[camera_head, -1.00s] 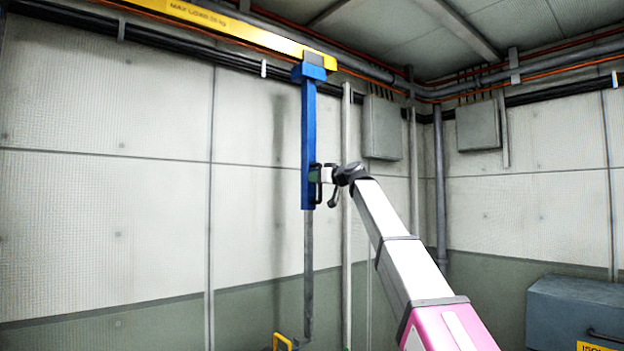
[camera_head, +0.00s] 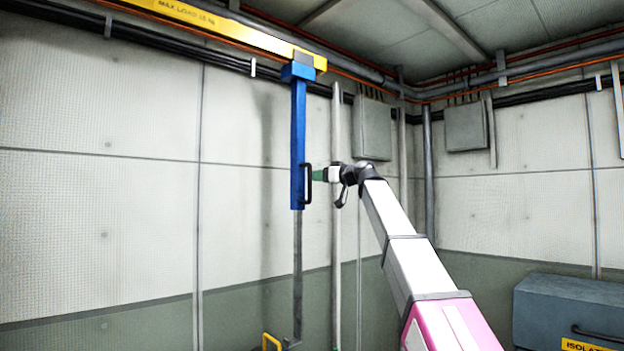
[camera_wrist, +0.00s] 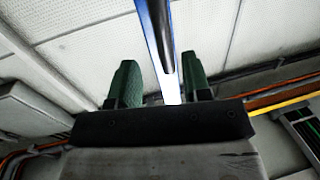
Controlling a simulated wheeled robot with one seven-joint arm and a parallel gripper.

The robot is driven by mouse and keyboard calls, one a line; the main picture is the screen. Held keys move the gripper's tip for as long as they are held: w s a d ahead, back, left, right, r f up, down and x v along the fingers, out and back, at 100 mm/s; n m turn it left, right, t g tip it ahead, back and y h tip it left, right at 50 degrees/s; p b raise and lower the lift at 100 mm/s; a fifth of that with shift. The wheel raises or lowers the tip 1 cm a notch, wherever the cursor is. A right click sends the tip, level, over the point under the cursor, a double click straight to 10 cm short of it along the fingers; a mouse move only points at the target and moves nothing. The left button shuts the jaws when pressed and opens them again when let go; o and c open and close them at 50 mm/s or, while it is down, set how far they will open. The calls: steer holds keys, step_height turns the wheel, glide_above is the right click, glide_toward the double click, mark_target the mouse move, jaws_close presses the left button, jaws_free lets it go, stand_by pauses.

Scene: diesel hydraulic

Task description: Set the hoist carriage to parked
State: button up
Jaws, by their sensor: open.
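The hoist carriage (camera_head: 297,72) is a blue block at the right end of the yellow overhead rail (camera_head: 230,30). A blue column (camera_head: 298,140) hangs from it, with a black handle (camera_head: 307,182) on its right side and a grey rod below. My gripper (camera_head: 316,175) is just right of the handle, at its height; the head view does not show clearly whether they touch. In the wrist view my gripper (camera_wrist: 158,82) has its two green fingers apart, with the blue column and the dark handle (camera_wrist: 160,35) seen between and beyond them.
A yellow bracket (camera_head: 272,342) is at the foot of the grey rod. A pale vertical pipe (camera_head: 336,240) runs behind my gripper. Grey wall boxes (camera_head: 373,127) hang behind, and a blue-grey chest (camera_head: 570,305) stands at the lower right. The wall left of the column is clear.

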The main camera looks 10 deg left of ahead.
steer(key=shift+v, duration=1.85)
steer(key=d+f+m+g+h, duration=0.1)
steer(key=d+f+m+h, duration=0.2)
steer(key=f, duration=1.3)
steer(key=s+d+f+m+g+h, duration=0.1)
steer(key=d+f+m+h, duration=0.35)
steer(key=f, duration=1.25)
steer(key=d+f+n+h, duration=0.1)
steer(key=d+f, duration=0.4)
steer(key=f, duration=1.1)
steer(key=s+d+f+m+g+h, duration=0.2)
steer(key=s+d+f, duration=0.4)
steer(key=f, duration=0.5)
steer(key=s+d+f+m+g+h, duration=0.1)
steer(key=s+d+f, duration=0.4)
steer(key=s+f, duration=0.6)
steer(key=s+d+f+m+g+h, duration=0.2)
steer(key=s+d+f, duration=0.4)
steer(key=s+f, duration=0.3)
step_height(320, 180, down, 3)
steer(key=shift+d+m+g+h, duration=0.35)
steer(key=shift+g+h, duration=0.55)
steer(key=shift+h, duration=0.25)
steer(key=shift+s, duration=0.1)
